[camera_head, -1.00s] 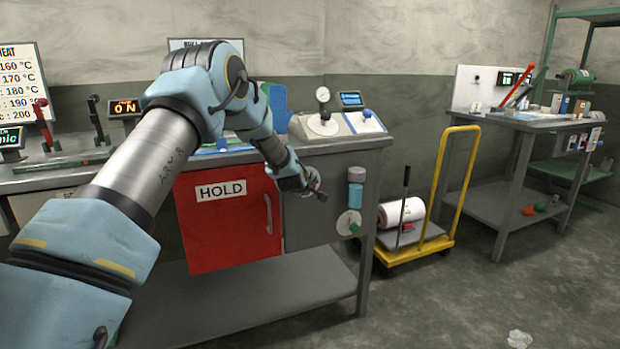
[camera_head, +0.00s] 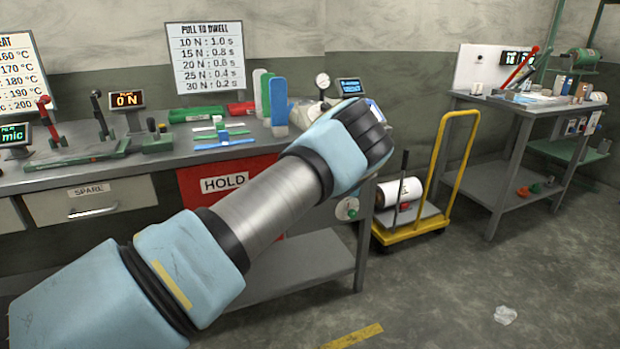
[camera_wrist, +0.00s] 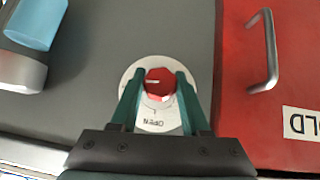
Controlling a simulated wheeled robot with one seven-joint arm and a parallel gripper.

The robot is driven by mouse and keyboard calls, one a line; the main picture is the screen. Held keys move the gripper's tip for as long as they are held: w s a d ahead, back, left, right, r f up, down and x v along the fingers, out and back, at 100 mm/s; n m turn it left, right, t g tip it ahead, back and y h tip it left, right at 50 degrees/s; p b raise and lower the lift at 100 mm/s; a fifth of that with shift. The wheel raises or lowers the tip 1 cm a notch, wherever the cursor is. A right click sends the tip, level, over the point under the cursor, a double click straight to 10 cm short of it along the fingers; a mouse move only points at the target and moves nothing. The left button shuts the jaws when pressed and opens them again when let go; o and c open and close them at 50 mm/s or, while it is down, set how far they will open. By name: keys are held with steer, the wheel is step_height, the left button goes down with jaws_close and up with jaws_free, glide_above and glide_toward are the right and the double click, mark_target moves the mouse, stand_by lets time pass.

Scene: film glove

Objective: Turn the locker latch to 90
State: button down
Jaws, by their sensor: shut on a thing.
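The locker latch (camera_wrist: 160,81) is a red knob on a round white dial plate (camera_wrist: 154,125) in the wrist view. The plate is on a grey panel (camera_wrist: 105,60) beside the red door. A white pointer line on the knob points to the left in the picture. The word OPEN is upside down near the plate's lower edge, with a tick above it. My gripper (camera_wrist: 158,86) has one green finger on each side of the knob and is shut on it.
The red HOLD door (camera_head: 225,183) with its handle (camera_wrist: 264,50) is beside the panel. A yellow trolley (camera_head: 450,180) stands right of the bench. Open floor lies in front.

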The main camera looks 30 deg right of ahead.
steer(key=shift+d+y+b, duration=0.1)
steer(key=shift+y+b, duration=0.25)
steer(key=shift+y, duration=0.05)
steer(key=shift+m, duration=0.3)
steer(key=shift+c, duration=1.9)
jaws_free()
steer(key=shift+s, duration=0.1)
steer(key=b+v, duration=0.2)
steer(key=v, duration=0.8)
steer(key=shift+s+r, duration=0.15)
steer(key=shift+s, duration=0.15)
